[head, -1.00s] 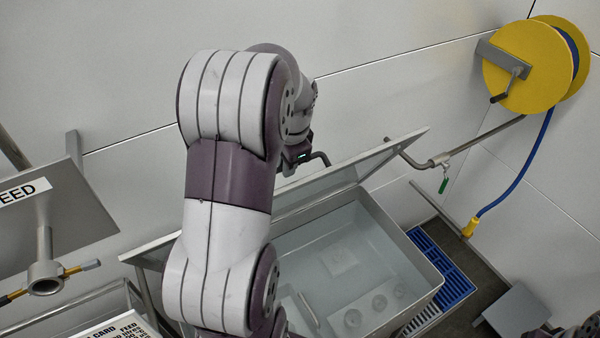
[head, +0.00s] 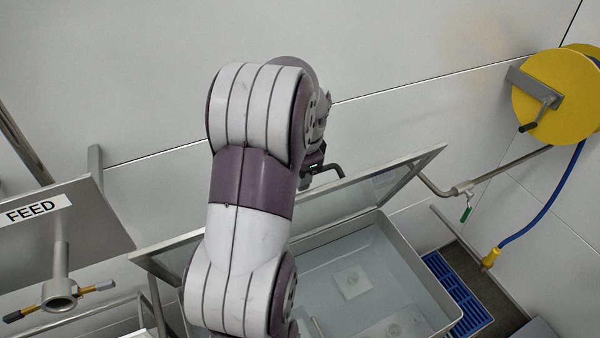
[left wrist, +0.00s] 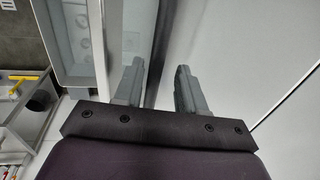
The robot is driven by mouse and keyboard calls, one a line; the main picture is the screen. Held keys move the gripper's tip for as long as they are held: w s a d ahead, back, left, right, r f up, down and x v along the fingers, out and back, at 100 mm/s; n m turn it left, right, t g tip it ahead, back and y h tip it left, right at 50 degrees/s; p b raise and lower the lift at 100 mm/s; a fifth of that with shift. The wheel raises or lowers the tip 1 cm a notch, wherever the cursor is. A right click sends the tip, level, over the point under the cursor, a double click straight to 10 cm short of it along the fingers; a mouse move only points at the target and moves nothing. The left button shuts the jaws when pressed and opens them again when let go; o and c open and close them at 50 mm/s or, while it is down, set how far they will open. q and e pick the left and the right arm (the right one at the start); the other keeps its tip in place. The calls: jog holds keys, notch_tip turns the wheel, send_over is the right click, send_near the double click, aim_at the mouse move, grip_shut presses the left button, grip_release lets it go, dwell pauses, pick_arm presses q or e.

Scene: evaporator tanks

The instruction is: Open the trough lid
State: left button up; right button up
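The trough (head: 405,240) is a pale metal basin to the right of my left arm; its inside shows from above. Its lid (head: 345,203), a framed, glass-like panel, stands raised and tilted along the trough's back side, so the trough is uncovered. My left arm hides part of both. In the left wrist view, my left gripper (left wrist: 158,88) has its two grey fingers apart. A dark lid-frame strip (left wrist: 163,35) runs through the gap between them; I cannot tell whether they touch it. The trough wall (left wrist: 97,40) shows left of the fingers. My right gripper is not in view.
A yellow hose reel (head: 560,100) with a blue hose (head: 555,195) is on the right wall. A pipe with a green-handled valve (head: 465,190) reaches toward the lid's right end. A FEED panel (head: 90,225) stands at left. A blue grate (head: 470,310) lies right of the trough.

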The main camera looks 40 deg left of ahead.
pick_arm(q)
jog(key=shift+s+d+r, duration=0.1)
jog(key=shift+d+r, duration=0.1)
jog(key=shift+d+r+b, duration=0.1)
jog(key=shift+r+b, duration=0.2)
jog(key=r, duration=0.2)
jog(key=r+b, duration=0.1)
jog(key=shift+d+r, duration=0.2)
jog(key=shift+r, duration=0.15)
jog(key=shift+s+d+r+p, duration=0.15)
jog(key=shift+r+p, duration=0.4)
jog(key=shift+r, duration=0.35)
jog(key=shift+s+d+r+p, duration=0.1)
jog(key=shift+d+r+p, duration=0.15)
jog(key=shift+r, duration=0.3)
jog(key=shift+a, duration=0.15)
